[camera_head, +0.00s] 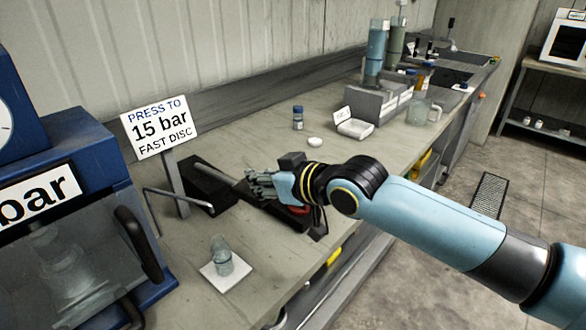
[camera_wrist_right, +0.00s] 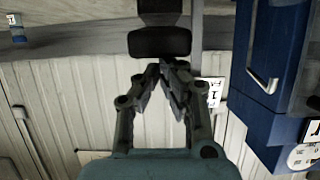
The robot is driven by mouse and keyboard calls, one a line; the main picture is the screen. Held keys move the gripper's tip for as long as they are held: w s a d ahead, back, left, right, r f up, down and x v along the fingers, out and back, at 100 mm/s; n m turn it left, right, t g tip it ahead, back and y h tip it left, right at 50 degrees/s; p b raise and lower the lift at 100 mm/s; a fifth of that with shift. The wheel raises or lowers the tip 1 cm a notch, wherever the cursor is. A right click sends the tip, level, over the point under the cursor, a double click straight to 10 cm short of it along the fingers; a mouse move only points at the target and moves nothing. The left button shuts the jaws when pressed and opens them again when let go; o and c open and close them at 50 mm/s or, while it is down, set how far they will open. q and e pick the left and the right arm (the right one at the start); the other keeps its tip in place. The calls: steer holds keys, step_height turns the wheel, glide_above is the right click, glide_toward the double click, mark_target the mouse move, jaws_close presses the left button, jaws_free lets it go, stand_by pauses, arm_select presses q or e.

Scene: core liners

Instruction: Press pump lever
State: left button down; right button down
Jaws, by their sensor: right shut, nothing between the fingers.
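The gripper hides the lever's far end. In the right wrist view, a black grip-like piece (camera_wrist_right: 160,43), probably the lever's handle, lies just beyond the fingertips of my right gripper (camera_wrist_right: 162,68). The fingers are closed together with nothing between them. I cannot tell whether they touch the black piece. A dark base with a red part (camera_head: 299,209) shows below my right wrist. My left gripper is not visible.
A blue press cabinet (camera_head: 75,160) stands at left, beside a sign (camera_head: 160,127) reading "PRESS TO 15 bar FAST DISC". A small glass (camera_head: 221,256) stands on a white square in front. A small bottle (camera_head: 298,118) and a white tray (camera_head: 355,128) stand behind my right gripper.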

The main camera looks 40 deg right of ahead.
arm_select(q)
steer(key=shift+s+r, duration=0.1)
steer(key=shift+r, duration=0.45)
arm_select(e)
steer(key=v, duration=1)
steer(key=shift+s+f, duration=0.2)
steer(key=shift+f, duration=0.1)
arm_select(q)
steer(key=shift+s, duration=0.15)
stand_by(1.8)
